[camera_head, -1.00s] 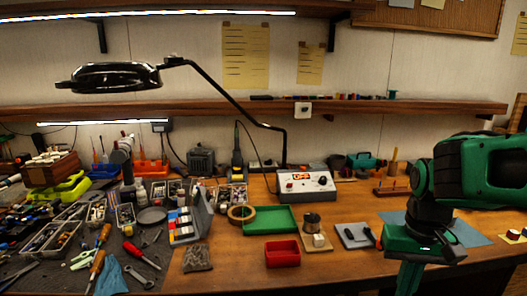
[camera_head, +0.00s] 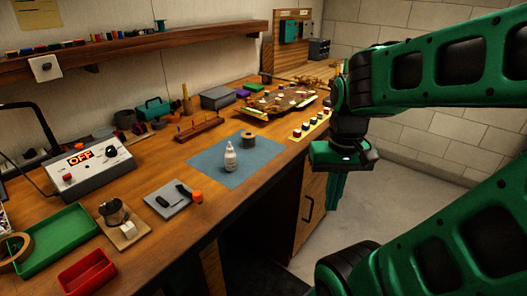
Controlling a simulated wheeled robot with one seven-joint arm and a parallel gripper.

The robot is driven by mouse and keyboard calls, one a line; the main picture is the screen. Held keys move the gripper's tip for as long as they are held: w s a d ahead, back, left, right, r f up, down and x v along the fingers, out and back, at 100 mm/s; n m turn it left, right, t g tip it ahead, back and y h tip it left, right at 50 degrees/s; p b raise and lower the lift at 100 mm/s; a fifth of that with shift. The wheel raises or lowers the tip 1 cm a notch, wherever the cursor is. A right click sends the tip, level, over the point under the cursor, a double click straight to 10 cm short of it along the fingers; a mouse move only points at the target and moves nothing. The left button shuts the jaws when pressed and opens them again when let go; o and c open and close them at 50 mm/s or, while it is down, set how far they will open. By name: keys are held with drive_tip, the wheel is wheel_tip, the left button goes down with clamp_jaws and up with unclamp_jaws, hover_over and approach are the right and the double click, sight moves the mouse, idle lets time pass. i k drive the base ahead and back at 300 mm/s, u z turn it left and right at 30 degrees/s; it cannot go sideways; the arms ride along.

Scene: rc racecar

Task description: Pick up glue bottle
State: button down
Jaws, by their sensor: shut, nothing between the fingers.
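A small white glue bottle (camera_head: 230,158) stands upright on a blue mat (camera_head: 207,165) on the wooden workbench, near its front edge. My gripper (camera_head: 337,190) hangs to the right of the bottle, past the bench's front edge, pointing down. Its green fingers look closed together with nothing in them. The gripper is well apart from the bottle, and nothing hides the bottle.
A brown spool (camera_head: 248,140) stands behind the bottle on the mat. A grey pad (camera_head: 168,200) with dark tools and an orange cap (camera_head: 197,196) lie to the left. A row of small jars (camera_head: 306,127) is to the right. A wooden cabinet (camera_head: 307,210) is below.

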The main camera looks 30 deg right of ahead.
sight(229, 156)
drive_tip(key=z, duration=0.4)
drive_tip(key=k, duration=1.1)
drive_tip(key=z, duration=0.65)
drive_tip(key=i, duration=1)
drive_tip(key=u, duration=0.05)
